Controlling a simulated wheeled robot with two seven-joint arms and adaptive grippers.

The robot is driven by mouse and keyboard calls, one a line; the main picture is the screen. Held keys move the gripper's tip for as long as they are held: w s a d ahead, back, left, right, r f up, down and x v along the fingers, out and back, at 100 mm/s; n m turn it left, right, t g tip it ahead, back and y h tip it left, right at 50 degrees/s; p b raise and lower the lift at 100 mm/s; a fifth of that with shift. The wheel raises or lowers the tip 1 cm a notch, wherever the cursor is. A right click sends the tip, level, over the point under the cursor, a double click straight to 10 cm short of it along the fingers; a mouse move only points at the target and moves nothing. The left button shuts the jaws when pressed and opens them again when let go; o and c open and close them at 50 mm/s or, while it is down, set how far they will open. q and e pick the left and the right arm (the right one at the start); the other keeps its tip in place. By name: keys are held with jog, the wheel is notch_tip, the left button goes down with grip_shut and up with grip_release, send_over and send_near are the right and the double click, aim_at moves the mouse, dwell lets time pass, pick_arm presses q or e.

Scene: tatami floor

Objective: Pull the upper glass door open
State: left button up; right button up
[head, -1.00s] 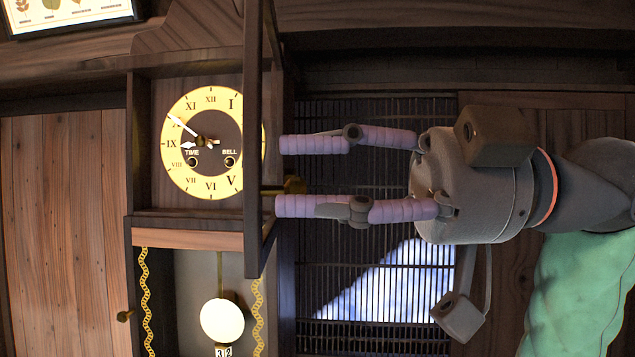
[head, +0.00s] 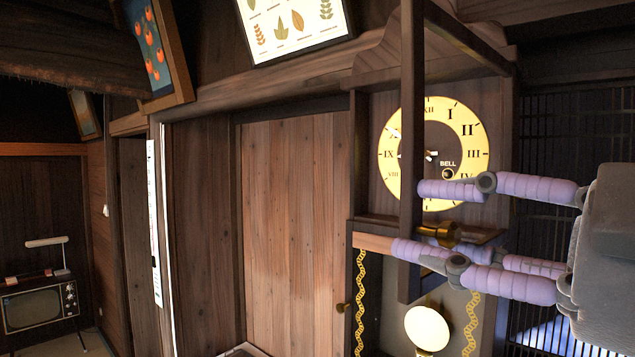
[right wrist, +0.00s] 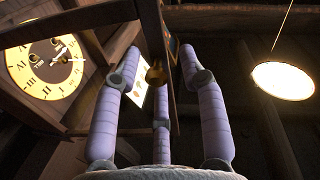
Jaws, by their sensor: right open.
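The wall clock's upper glass door (head: 411,110) has a dark wood frame. It stands swung out from the case, its hinge side at the right. The round yellow dial (head: 389,170) shows behind the frame. A brass knob (head: 452,234) sits low on the door. My right gripper (head: 418,218) is open at the door's lower part, purple fingers above and below the knob. In the right wrist view the knob (right wrist: 155,75) lies between the outer fingers, near the middle finger. I cannot tell if any finger touches it. My left gripper is not in view.
The lower clock case with its round pendulum (head: 427,328) and small brass knob (head: 342,308) is below. Wood panels (head: 295,200) and a leaf picture (head: 295,30) are left of the clock. An old television (head: 40,308) stands far left. A lamp (right wrist: 284,80) hangs in the right wrist view.

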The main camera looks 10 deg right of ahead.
jog(key=w+a+m+h+p, duration=0.2)
jog(key=w+m+h+p, duration=0.3)
jog(key=w+h, duration=0.3)
jog(key=w+a+m+h+p, duration=0.3)
jog(key=w+h, duration=0.5)
jog(key=w, duration=0.7)
jog(key=m+p, duration=0.1)
jog(key=m, duration=0.1)
jog(key=shift+w+m+h+p, duration=0.3)
jog(key=shift+w+m+p, duration=0.05)
jog(key=shift+m+p, duration=0.05)
